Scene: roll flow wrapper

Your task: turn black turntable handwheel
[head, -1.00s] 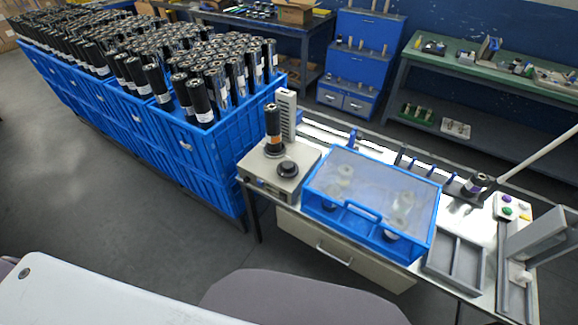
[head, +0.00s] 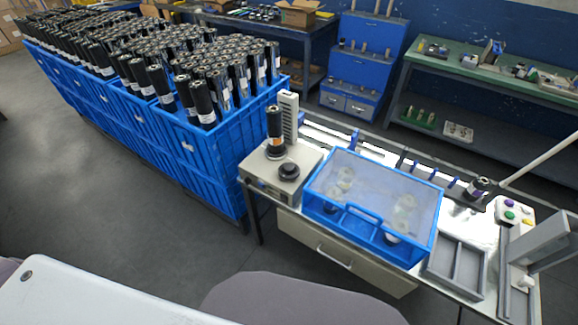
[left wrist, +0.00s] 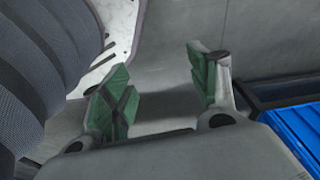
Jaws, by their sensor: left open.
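The black turntable handwheel (head: 288,171) is a round dark knob on top of a grey box-shaped unit (head: 262,181) at the left end of the metal table. A black roll (head: 275,131) stands upright on the same unit, just behind the handwheel. My left gripper (left wrist: 162,92) shows in the left wrist view with its two green-padded fingers spread and nothing between them. It is over the grey floor, away from the handwheel, which is not in that view. Neither gripper is in the head view.
A blue box with a clear lid (head: 330,208) stands right of the handwheel unit. Blue crates (head: 190,165) full of black rolls are on the left. A grey tray (head: 457,262) lies further right on the table. A grey seat back (head: 300,300) is in front.

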